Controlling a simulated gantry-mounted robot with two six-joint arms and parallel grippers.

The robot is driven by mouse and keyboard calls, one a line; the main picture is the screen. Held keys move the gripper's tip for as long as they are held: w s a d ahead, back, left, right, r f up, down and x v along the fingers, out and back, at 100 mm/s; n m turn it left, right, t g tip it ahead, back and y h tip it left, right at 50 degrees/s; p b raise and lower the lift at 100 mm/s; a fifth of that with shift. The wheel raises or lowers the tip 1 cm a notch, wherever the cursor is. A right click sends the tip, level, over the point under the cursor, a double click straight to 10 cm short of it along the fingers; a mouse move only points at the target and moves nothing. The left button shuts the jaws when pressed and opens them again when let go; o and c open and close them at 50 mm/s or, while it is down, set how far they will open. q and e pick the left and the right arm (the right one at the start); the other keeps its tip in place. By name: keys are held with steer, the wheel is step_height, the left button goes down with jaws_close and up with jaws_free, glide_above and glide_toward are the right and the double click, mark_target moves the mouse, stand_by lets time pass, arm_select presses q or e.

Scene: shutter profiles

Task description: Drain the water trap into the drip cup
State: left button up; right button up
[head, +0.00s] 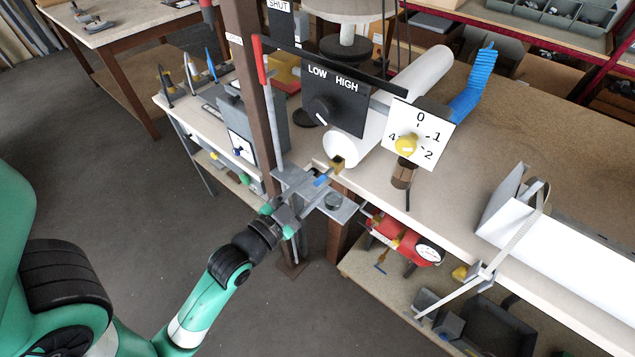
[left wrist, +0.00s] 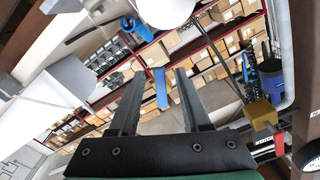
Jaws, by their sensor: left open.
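My left gripper (head: 314,192) reaches in from the lower left to the post at the bench corner. It is open, with a gap between its fingers in the left wrist view (left wrist: 160,76). A narrow blue piece, perhaps a lever (head: 321,181), shows at the fingertips. In the left wrist view a blue strip (left wrist: 161,89) appears between the fingers; I cannot tell if they touch it. A brown, bowl-like fitting (head: 403,174), possibly the water trap, hangs under the dial. A small round grey piece (head: 333,201), possibly the drip cup, sits on a grey plate beside the gripper.
A brown post (head: 253,80) with a red-handled lever (head: 262,62) stands close to my gripper. The black LOW/HIGH panel (head: 335,100) and white dial (head: 420,133) stand above the bench. A red tank with a gauge (head: 405,240) is below. The floor at left is clear.

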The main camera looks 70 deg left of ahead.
arm_select(q)
steer(key=shift+x, duration=0.95)
jaws_close()
